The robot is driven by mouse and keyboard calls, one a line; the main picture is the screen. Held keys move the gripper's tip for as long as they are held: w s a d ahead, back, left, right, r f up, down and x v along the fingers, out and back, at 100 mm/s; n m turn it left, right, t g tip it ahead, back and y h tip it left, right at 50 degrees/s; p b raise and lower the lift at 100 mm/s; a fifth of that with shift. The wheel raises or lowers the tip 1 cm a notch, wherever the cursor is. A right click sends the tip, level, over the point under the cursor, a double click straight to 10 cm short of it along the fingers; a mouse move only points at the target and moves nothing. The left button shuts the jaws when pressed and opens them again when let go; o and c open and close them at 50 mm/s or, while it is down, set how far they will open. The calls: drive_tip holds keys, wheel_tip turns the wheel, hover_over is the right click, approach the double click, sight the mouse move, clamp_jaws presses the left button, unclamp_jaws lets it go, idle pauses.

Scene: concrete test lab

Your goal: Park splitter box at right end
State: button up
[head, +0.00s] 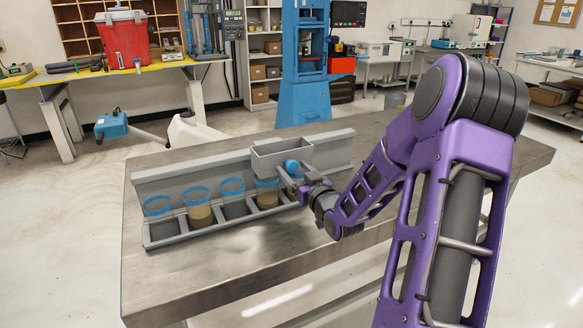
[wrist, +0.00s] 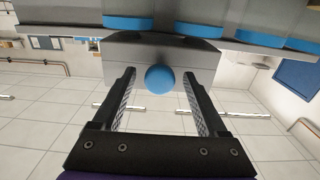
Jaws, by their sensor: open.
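The splitter box (head: 282,154) is a grey open-topped box on the long grey rail (head: 190,175), right of the rail's middle, with bare rail to its right. Its round blue knob (head: 291,167) faces my gripper. In the wrist view the box (wrist: 190,62) spans the upper middle, with the knob (wrist: 160,80) at its centre. My gripper (wrist: 159,74) is open, one finger on each side of the knob, with gaps between. In the head view my gripper (head: 297,181) is at the box's front and partly hides the jar below.
Below the rail, a grey slotted tray (head: 180,235) holds several blue-rimmed jars (head: 198,206), some with brown contents. Everything stands on a metal table (head: 225,275). The table's front and right are clear apart from my arm.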

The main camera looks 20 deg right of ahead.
drive_tip(key=shift+c, duration=0.3)
clamp_jaws()
idle(1.2)
